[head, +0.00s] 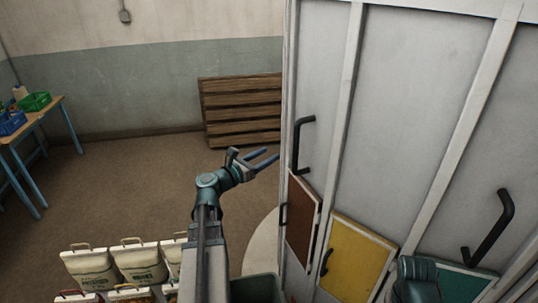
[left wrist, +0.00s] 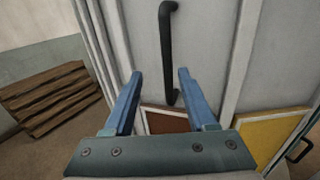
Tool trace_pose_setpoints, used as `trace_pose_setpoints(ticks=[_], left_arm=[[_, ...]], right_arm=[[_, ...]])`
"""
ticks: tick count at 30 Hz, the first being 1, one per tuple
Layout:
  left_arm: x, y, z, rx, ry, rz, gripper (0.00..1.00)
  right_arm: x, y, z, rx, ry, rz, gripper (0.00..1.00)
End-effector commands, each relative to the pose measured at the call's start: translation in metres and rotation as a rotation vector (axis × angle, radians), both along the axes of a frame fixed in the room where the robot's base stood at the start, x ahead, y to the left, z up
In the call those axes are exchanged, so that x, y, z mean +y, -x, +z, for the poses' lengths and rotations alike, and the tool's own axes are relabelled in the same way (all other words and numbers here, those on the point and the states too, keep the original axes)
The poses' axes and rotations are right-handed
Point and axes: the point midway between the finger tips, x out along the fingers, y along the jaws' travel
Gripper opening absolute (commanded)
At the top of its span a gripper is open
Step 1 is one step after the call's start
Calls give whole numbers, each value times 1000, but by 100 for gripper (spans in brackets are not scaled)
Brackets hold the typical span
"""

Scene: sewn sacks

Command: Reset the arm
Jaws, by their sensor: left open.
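My left gripper (head: 271,156) is raised in the middle of the head view, near the left edge of a tall grey cabinet (head: 395,95). Its two blue fingers are apart with nothing between them. In the left wrist view the open left gripper (left wrist: 160,73) faces the cabinet, with a black vertical handle (left wrist: 168,50) showing between and beyond the fingertips. I cannot tell whether any finger touches the cabinet. A teal part of my right arm shows at the lower right of the head view, but its gripper is not visible.
Several white sacks (head: 138,262) stand at the lower left. Brown (head: 300,222) and yellow (head: 357,258) panels with handles sit low on the cabinet. Wooden pallets (head: 240,112) lean on the back wall. A table (head: 30,130) with bins is far left. Open floor lies between.

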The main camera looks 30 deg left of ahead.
Motion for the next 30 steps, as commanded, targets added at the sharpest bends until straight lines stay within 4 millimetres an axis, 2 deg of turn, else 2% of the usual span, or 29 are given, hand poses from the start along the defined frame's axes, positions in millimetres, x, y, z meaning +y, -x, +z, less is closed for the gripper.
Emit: trace_pose_setpoints(ticks=[12,14,16,17,20,21,23,24,26,30], left_arm=[[-1,-1,-1,1,-2,-2,57],[-7,-2,-4,5,-17,-14,57],[-23,-7,-15,21,-69,-50,57],[-35,-9,-22,31,-105,-76,57],[-87,-17,-54,69,-279,-202,57],[-112,-19,-70,83,-366,-267,57],[-149,-18,-96,101,-505,-374,57],[-174,-16,-113,107,-600,-449,57],[-209,-10,-139,111,-742,-567,57],[-285,17,-204,84,-1089,-881,57]], right_arm=[[0,0,0,0,0,0,0],[0,0,-2,0,0,0,0],[0,0,-7,0,0,0,0],[0,0,-10,0,0,0,0],[0,0,-22,0,0,1,0],[0,0,-28,0,0,1,0],[0,0,-37,0,1,2,0],[0,0,-42,-1,1,2,0],[0,0,-51,-1,1,3,0],[0,0,-73,-1,1,4,0]])
